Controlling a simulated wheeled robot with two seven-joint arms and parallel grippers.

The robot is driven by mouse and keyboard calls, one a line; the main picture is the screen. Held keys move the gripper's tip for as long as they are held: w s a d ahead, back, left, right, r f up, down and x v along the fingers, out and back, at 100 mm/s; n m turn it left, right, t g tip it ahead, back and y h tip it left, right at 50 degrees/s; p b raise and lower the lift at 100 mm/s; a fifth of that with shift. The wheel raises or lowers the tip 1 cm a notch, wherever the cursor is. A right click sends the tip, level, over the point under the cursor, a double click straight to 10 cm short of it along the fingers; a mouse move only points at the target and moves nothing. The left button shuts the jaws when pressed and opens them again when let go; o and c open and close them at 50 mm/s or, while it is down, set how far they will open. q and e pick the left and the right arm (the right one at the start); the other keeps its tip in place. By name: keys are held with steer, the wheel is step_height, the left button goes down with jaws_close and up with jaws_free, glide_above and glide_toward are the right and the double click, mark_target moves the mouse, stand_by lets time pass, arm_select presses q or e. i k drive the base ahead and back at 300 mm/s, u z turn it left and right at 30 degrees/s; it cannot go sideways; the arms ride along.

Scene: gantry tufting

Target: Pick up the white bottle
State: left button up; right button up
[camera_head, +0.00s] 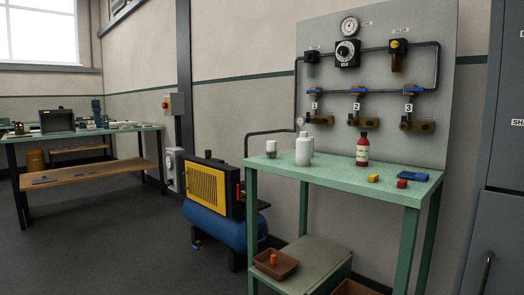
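The white bottle (303,152) stands upright on the green table (340,178), left of the middle of its top. Another pale item shows just behind the bottle, mostly hidden. Neither of my grippers shows in the head view.
A yellow block (373,178), a red block (402,184) and a blue item (412,175) lie on the table's right part. A panel (374,75) with pipes and valves rises behind. A blue compressor (222,222) stands left; open floor (110,235) lies further left.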

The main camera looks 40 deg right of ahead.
mark_target(303, 143)
steer(key=u, duration=0.15)
steer(key=i, duration=1.75)
steer(key=z, duration=0.45)
